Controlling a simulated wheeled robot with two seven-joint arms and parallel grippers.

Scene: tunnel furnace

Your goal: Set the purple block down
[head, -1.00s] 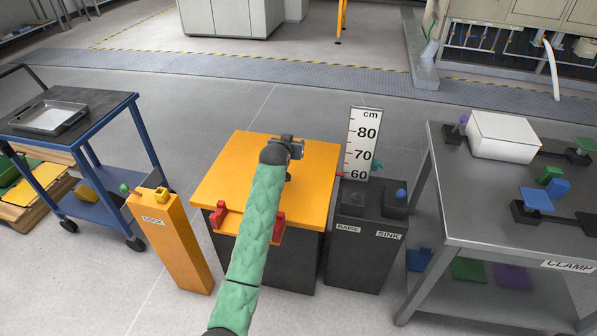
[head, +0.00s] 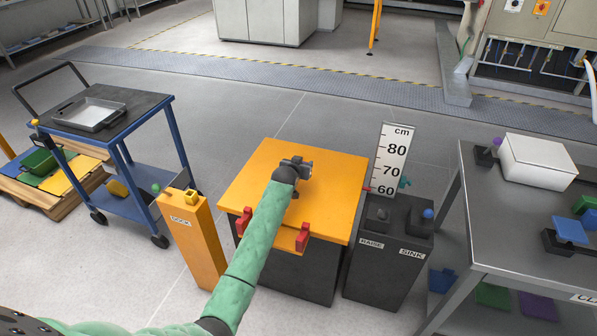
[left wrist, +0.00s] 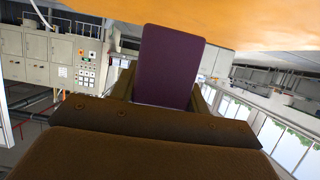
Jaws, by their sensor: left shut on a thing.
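My left gripper (head: 297,166) is over the middle of the orange table top (head: 265,180) in the head view, with its green-sleeved arm reaching up from lower left. In the left wrist view, the purple block (left wrist: 170,55) stands between the fingers of my left gripper (left wrist: 166,92), which is shut on it. The orange surface (left wrist: 260,22) fills the top of that view, close to the block's end. Whether block and surface touch cannot be told. In the head view the held block is hidden behind the gripper. My right gripper is not in view.
Red brackets (head: 303,237) sit at the orange top's front edge. A dark RAISE/SINK pedestal (head: 385,265) with a cm scale (head: 390,158) stands right of it. An orange DOCK post (head: 188,240) and blue cart (head: 125,150) are left. A grey clamp table (head: 490,225) is right.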

